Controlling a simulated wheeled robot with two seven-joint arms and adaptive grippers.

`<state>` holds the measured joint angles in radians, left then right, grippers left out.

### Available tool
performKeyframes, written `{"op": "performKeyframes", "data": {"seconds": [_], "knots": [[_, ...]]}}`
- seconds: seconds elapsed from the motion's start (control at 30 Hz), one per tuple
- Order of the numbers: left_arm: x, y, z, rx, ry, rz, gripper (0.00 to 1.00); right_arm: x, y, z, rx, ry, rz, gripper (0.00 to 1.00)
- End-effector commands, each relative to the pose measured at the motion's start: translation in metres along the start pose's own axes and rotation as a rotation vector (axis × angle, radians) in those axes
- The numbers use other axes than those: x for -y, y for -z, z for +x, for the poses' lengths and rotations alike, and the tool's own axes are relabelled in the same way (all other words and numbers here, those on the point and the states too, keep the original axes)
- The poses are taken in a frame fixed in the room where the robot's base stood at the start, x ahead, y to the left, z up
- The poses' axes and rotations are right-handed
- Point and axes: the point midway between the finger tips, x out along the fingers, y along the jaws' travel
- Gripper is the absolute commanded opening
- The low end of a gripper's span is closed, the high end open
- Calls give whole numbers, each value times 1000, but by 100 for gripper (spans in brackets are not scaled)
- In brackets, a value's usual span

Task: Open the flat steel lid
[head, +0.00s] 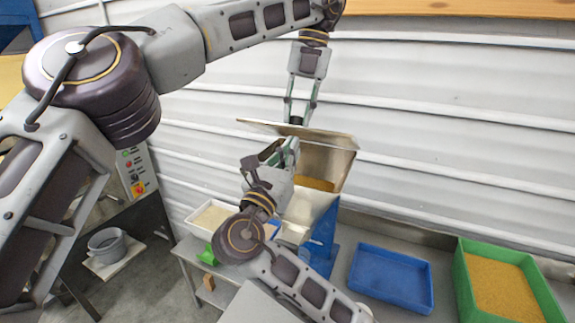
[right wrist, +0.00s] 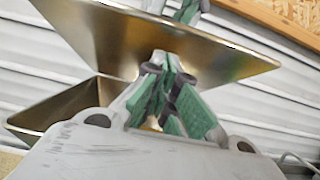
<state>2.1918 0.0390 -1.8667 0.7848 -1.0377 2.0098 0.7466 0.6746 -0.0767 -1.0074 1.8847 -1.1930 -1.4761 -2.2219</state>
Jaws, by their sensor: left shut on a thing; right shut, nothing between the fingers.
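The flat steel lid (head: 325,137) is raised above the hopper (head: 328,160) and tilted, with yellow-brown substrate (head: 318,184) showing below it. In the right wrist view the lid's underside (right wrist: 100,35) spreads above my fingers. My left gripper (head: 298,118) reaches down from above, shut on the lid; its fingertips are partly hidden behind the lid, and a green finger also shows above it in the right wrist view (right wrist: 187,12). My right gripper (head: 290,150) is shut and empty just under the lid, in front of the opening. I cannot tell whether its fingertips touch the lid.
A blue tray (head: 360,283) and a green bin (head: 463,290) of yellow grain stand right of the hopper. A white tray (head: 194,222) with pale material is at left. A grey bucket (head: 108,252) stands further left. A corrugated wall (head: 440,130) closes the back.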

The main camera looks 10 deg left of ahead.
Motion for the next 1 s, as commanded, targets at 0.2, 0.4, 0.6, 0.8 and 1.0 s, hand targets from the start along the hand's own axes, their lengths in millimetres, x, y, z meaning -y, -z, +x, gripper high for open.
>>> {"op": "performKeyframes", "data": {"seconds": [0.2, 0.4, 0.6, 0.8, 1.0], "knots": [[0, 0, 0, 0, 0, 1, 0, 0, -5, 4, -1, -1, -1, 0], [0, 0, 0, 0, 0, 1, 0, 0, -5, 5, -1, -1, -1, 0], [0, 0, 0, 0, 0, 1, 0, 0, -11, 8, 0, -1, 0, 0], [0, 1, 1, -4, -2, 3, 0, 0, -18, 14, 3, 1, 1, 0], [1, 1, 3, -9, -5, 5, 33, 1, -19, 14, 7, 2, 3, 0]]}}
